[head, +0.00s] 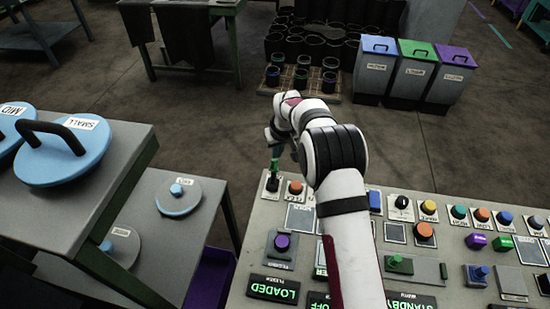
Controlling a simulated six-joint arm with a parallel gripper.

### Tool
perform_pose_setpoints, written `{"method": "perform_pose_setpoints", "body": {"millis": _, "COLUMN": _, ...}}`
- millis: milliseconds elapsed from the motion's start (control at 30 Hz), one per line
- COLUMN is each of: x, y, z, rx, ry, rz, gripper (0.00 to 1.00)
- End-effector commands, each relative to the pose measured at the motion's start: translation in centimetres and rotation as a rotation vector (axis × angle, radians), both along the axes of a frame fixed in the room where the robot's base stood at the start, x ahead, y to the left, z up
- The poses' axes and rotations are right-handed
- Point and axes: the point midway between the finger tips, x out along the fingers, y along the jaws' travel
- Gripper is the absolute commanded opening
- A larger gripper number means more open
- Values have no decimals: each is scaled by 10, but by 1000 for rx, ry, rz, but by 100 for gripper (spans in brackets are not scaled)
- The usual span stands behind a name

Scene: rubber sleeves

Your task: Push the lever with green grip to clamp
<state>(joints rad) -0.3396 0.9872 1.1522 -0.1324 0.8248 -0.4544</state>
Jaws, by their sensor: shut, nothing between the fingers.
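A lever with a green grip (275,165) stands at the far left corner of the control panel (240,262), on a small dark base. My arm reaches over the panel from the front, and my gripper (275,148) is at the top of the green grip. The gripper is small and partly hidden by my wrist; it looks shut, with nothing between its fingers. Whether it touches the grip, I cannot tell.
An orange button (295,188) sits just right of the lever. A purple button (282,242) and a lit LOADED sign (274,289) are nearer. A green knob (400,263) is right of my arm. A grey table with blue lids (65,150) stands left.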

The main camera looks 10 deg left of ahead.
Motion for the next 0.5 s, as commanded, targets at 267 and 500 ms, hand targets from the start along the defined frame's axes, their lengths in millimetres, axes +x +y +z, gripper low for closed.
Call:
{"method": "perform_pose_setpoints", "body": {"millis": 267, "x": -8, "y": 0, "z": 0, "rx": 0, "ry": 0, "rz": 0, "gripper": 0}}
{"method": "perform_pose_setpoints", "body": {"millis": 500, "x": -16, "y": 0, "z": -1, "rx": 0, "ry": 3, "rz": -1, "gripper": 0}}
